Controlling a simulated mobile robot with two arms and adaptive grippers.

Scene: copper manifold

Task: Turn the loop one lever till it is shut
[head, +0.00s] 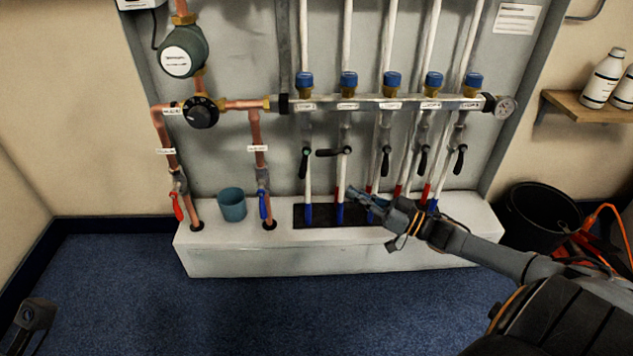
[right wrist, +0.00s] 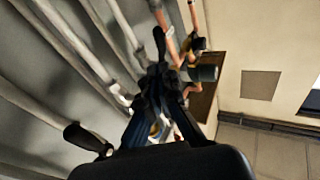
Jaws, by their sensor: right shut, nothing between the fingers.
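The manifold bar (head: 375,103) carries a row of loop valves with black levers below it; the loop labels are too small to read surely. The leftmost loop lever (head: 304,162) hangs down along its pipe. The second lever (head: 330,152) lies level, across its pipe, pointing left. The other loop levers hang down. My right gripper (head: 356,195) is shut and empty, below the second lever and apart from it in the head view. In the right wrist view its fingers (right wrist: 163,78) are together, with black levers near them. Part of my left gripper (head: 35,314) shows at the lower left; its jaws are unclear.
A white plinth (head: 330,260) runs below the pipes, with a blue-grey cup (head: 232,204) on it. A red lever (head: 177,206) and a blue lever (head: 263,205) hang on the copper pipes. A black bin (head: 540,215) stands right. The blue floor in front is clear.

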